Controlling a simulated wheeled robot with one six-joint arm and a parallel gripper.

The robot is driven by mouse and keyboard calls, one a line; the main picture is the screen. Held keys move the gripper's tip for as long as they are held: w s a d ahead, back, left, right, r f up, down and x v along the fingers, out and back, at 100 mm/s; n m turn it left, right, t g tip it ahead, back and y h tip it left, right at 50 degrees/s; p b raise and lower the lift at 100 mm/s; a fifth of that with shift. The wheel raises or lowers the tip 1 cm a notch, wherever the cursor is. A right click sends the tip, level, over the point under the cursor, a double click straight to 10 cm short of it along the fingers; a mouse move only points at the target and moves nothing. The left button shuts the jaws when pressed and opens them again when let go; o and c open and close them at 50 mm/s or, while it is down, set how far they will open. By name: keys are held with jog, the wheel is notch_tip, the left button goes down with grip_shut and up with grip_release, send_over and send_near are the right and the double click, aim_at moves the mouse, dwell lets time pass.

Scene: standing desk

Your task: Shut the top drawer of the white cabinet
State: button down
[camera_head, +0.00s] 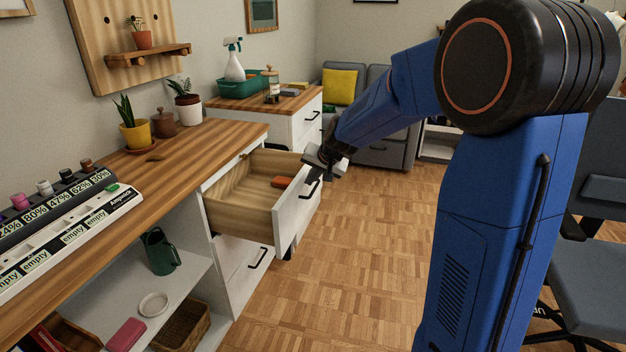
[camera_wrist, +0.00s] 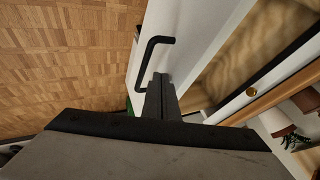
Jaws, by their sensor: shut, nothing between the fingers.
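The top drawer (camera_head: 245,205) of the white cabinet (camera_head: 222,255) stands pulled out under the wooden desk top. Its inside is wood, with a small orange item (camera_head: 281,182) in it. Its white front (camera_head: 290,212) carries a black bar handle (camera_head: 312,189). My gripper (camera_head: 314,176) is shut and empty at the outer side of the drawer front, close to the handle. In the wrist view the shut fingers (camera_wrist: 160,85) point at the white front (camera_wrist: 196,35), beside the black handle (camera_wrist: 147,55). I cannot tell whether they touch it.
A lower drawer (camera_head: 242,275) with a black handle is shut below. A second white cabinet (camera_head: 300,128) stands behind. A dark chair (camera_head: 590,270) is at right. The parquet floor (camera_head: 350,260) before the cabinet is clear.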

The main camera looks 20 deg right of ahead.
jog(key=shift+a, duration=0.1)
jog(key=w+a, duration=0.7)
jog(key=a, duration=0.3)
jog(key=w+a, duration=0.7)
jog(key=a, duration=0.3)
jog(key=shift+w, duration=0.3)
jog(key=shift+a+r, duration=0.1)
jog(key=shift+r, duration=0.05)
